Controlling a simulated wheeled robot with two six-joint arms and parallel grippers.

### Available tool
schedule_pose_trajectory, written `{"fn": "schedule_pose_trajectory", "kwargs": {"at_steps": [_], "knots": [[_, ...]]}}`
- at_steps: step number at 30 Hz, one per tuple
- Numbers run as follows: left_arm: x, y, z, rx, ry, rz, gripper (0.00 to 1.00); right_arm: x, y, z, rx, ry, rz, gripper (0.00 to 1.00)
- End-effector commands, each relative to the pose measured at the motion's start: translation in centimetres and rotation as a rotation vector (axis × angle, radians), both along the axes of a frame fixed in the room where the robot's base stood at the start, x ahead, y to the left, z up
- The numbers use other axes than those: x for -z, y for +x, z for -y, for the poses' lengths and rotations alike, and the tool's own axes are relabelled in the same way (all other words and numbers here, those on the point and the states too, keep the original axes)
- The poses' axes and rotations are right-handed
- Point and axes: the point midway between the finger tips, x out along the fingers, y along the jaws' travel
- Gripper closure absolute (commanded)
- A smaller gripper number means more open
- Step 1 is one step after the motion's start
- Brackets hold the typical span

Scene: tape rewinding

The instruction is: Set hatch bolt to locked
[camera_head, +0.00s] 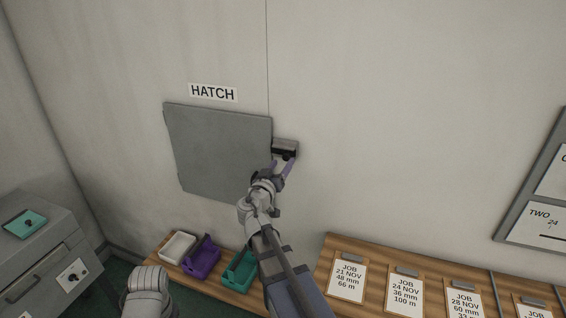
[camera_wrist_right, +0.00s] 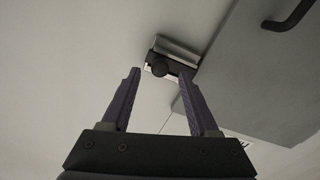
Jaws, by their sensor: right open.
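The grey hatch panel (camera_head: 215,150) is on the wall under the HATCH sign (camera_head: 213,92). The hatch bolt (camera_head: 285,147) is a small dark and metallic fitting at the panel's right edge. In the right wrist view the bolt's round dark knob (camera_wrist_right: 159,68) shows ahead, with the hatch panel (camera_wrist_right: 262,85) beside it. My right gripper (camera_head: 281,165) is just below the bolt. In the right wrist view its fingers (camera_wrist_right: 157,92) are apart and empty, and the knob lies beyond the tips, between them. I cannot tell the bolt's setting. My left gripper is not clearly visible.
White (camera_head: 178,246), purple (camera_head: 203,258) and teal (camera_head: 239,270) trays stand on a wooden shelf below the hatch. Job cards (camera_head: 347,278) lie to the right. A grey cabinet (camera_head: 40,255) stands at the left. A dark handle (camera_wrist_right: 290,15) sticks out from the hatch.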

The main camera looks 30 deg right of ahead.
Motion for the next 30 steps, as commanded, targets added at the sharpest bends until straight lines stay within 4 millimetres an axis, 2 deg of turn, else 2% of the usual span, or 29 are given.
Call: {"fn": "schedule_pose_trajectory", "kwargs": {"at_steps": [1, 6, 17, 30], "knots": [[0.0, 0.0, 0.0, 0.000, 0.000, 0.000, 1.00, 0.0, 0.7, 0.6, 0.001, 0.000, 0.000, 0.39], [0.0, 0.0, 0.0, 0.000, 0.000, 0.000, 1.00, 0.0, 1.4, 1.6, 0.000, 0.001, -0.001, 0.39], [0.0, 0.0, 0.0, 0.000, 0.000, 0.000, 1.00, 0.0, 1.6, 1.8, -0.001, 0.000, 0.000, 0.40], [0.0, 0.0, 0.0, 0.000, 0.000, 0.000, 1.00, 0.0, 1.6, 1.8, -0.001, 0.000, 0.000, 0.90]]}}
